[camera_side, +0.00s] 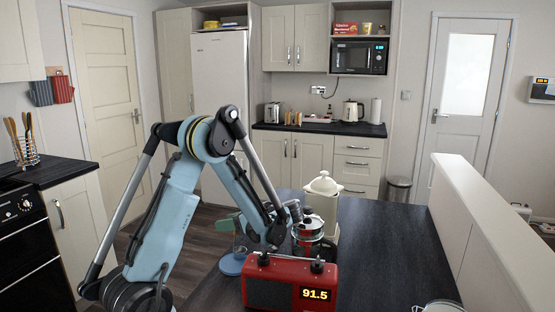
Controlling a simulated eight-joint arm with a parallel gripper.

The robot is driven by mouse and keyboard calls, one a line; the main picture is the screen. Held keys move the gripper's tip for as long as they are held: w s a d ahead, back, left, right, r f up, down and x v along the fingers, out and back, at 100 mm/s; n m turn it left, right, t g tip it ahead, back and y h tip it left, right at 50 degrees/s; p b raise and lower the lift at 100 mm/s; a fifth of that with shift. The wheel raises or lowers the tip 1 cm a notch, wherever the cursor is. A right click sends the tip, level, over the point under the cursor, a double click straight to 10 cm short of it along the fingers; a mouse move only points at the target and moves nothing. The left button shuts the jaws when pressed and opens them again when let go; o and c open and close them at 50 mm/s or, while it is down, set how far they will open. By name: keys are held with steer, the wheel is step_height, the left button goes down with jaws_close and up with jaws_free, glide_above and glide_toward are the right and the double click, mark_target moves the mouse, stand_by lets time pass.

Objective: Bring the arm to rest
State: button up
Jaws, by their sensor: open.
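My blue and grey arm reaches over the dark worktop (375,250), bent at the elbow. My gripper (274,236) is low, just behind the red radio (290,285). Its fingers are small and partly hidden by the radio, and it appears open. I see nothing held in it. A glass and red pot (309,232) stands close to its right, with a cream lidded canister (323,200) behind that. I cannot tell if the gripper touches the pot.
A round blue base (232,264) lies left of the radio, with a greenish item (227,222) above it. A pale raised ledge (485,225) runs along the worktop's right side. The right part of the worktop is mostly clear. A round rim (440,306) shows at the front edge.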

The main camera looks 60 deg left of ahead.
steer(key=v, duration=0.8)
steer(key=x, duration=0.8)
step_height(320, 180, up, 7)
steer(key=w+a+m+t+y, duration=0.1)
steer(key=w+a+m+t, duration=0.1)
steer(key=w+m+t, duration=1.1)
step_height(320, 180, down, 9)
steer(key=s+t, duration=0.1)
steer(key=shift+s+a+r, duration=0.15)
steer(key=shift+s+r, duration=0.05)
steer(key=shift+s, duration=0.05)
stand_by(0.9)
